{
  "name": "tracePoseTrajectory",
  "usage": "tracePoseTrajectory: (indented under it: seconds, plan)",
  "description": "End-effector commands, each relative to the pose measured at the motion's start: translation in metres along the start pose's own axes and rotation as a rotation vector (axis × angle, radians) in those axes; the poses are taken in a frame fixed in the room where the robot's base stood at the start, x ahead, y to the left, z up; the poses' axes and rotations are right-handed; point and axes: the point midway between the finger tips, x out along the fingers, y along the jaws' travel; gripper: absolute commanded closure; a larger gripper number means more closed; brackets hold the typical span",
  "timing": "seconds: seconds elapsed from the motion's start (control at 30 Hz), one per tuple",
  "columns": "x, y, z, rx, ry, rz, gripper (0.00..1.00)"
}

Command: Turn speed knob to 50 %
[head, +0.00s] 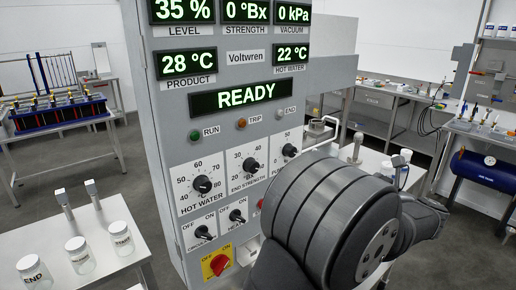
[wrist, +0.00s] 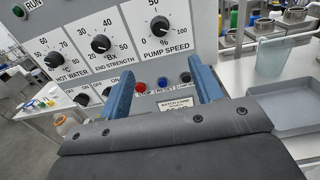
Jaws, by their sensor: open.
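The speed knob, labelled PUMP SPEED, is a round black knob (wrist: 160,26) on the grey panel, at the top middle of the wrist view. Its scale runs from 0 at lower left to 100 at lower right; its exact pointer setting is hard to read. In the head view the knob (head: 289,150) shows at the edge of my dark arm, which hides part of its label. My gripper (wrist: 161,66) has two blue fingers, spread apart and empty. In the wrist view they appear below the knob, on either side of the stop and reset buttons. The head view hides the fingers.
The hot water knob (wrist: 53,59) and end strength knob (wrist: 101,43) lie left of the speed knob. Red stop (wrist: 141,86) and blue reset (wrist: 162,82) buttons sit below. A grey tray (wrist: 285,112) stands at right. The panel display (head: 246,95) reads READY.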

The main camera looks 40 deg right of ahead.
Motion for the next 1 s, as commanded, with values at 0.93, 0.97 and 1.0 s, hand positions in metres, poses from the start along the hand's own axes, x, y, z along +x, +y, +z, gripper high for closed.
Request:
tracePoseTrajectory:
  seconds: [0.93,0.97,1.0]
  plan:
    - [0.168,0.001,-0.001,0.001,0.000,0.001,0.40]
    - [0.170,0.000,-0.001,0.001,0.001,0.000,0.40]
    - [0.172,0.000,-0.001,0.001,0.000,0.000,0.40]
